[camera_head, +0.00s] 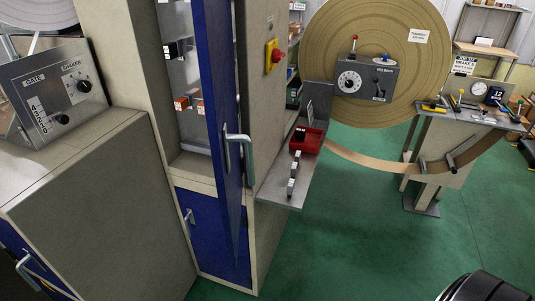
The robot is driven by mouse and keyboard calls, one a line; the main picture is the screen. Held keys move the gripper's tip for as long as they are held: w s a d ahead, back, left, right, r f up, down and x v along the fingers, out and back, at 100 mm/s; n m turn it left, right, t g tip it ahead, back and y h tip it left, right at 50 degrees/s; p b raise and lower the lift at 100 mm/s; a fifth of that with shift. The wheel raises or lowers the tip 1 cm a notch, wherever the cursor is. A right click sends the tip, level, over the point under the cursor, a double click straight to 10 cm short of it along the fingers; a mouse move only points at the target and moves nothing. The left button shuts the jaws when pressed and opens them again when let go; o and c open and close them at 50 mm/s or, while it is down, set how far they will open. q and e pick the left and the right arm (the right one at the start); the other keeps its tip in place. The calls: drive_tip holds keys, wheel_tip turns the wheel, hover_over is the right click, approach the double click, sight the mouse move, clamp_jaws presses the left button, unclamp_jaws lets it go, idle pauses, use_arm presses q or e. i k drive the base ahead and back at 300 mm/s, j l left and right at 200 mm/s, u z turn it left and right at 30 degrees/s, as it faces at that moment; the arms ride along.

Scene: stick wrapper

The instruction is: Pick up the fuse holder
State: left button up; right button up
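No part is clearly marked as the fuse holder. Small dark blocks with pale faces stand in a row on a grey side shelf (274,186): one block (296,156) is near the red tray, and another block (291,187) is nearer the front. A dark piece (300,134) sits at the red tray (312,141). Inside the open cabinet are small black and orange boxes, including an orange box (181,103). Which of these is the fuse holder I cannot tell. Neither gripper's fingers are in view.
The blue cabinet door (222,90) stands open, its handle (240,139) jutting out left of the shelf. A grey control console (55,90) stands at left. A large reel (375,30) and its stand (440,150) are behind.

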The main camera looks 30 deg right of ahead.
sight(298, 155)
drive_tip(key=i+l+u, duration=0.1)
drive_tip(key=l+u, duration=0.25)
drive_tip(key=l, duration=0.6)
drive_tip(key=l+u, duration=0.3)
drive_tip(key=l, duration=0.65)
